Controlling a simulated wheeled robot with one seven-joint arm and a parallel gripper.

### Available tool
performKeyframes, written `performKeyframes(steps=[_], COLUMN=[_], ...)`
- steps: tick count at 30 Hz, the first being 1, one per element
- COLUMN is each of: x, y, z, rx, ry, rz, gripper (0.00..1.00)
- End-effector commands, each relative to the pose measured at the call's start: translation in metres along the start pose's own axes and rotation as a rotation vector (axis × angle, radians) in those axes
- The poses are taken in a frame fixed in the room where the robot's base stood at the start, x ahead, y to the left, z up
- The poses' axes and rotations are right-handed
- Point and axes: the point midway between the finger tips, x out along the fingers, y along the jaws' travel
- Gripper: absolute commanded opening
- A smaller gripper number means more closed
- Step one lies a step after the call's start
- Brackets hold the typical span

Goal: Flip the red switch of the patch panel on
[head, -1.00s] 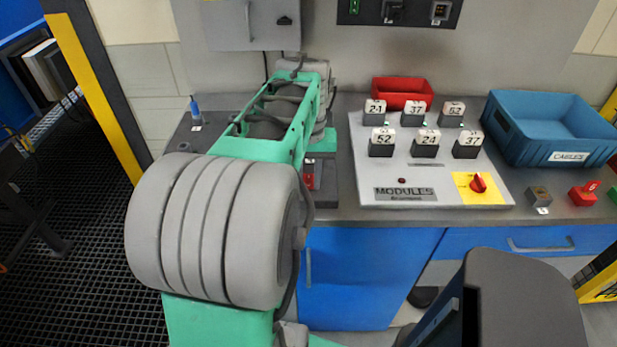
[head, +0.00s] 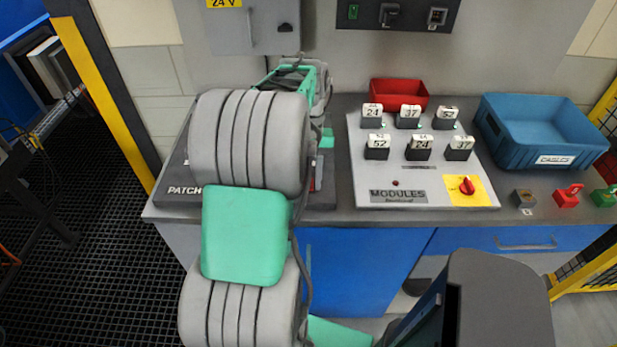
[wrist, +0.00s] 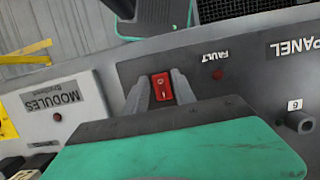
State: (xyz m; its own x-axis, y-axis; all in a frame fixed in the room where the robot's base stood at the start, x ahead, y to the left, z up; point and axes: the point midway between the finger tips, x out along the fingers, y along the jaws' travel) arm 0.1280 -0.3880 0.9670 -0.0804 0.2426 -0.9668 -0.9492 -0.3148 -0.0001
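The patch panel is a dark grey box on the bench; its lettered front edge (head: 180,192) shows left of my arm in the head view. In the wrist view the panel (wrist: 250,70) appears upside down. Its red switch (wrist: 162,86) sits in the middle of that view, with white marks on its face; I cannot tell which side is pressed. My gripper (wrist: 162,80) points at the switch, with one finger on each side of it and a gap between the tips. Contact with the switch is unclear. In the head view my arm hides the gripper and nearly all the switch.
A small dark red fault lamp (wrist: 217,74) and a round socket (wrist: 297,121) are on the panel. The grey modules board (head: 400,180) with a red knob (head: 467,185) stands to the right. A red bin (head: 399,92) and a blue crate (head: 540,150) are behind and right.

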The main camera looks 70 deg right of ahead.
Motion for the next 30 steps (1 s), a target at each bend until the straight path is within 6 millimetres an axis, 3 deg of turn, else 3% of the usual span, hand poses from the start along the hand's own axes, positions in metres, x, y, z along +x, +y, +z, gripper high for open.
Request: performKeyframes(steps=[4, 13, 24, 30], x=[0.0, -0.004, -0.073, -0.078], y=[0.0, 0.0, 0.0, 0.0], z=[0.0, 0.0, 0.001, 0.001], rx=[0.0, 0.0, 0.0, 0.001], ry=[0.0, 0.001, 0.001, -0.001], rz=[0.0, 0.001, 0.001, 0.0], gripper=[0.45, 0.45, 0.45, 0.45])
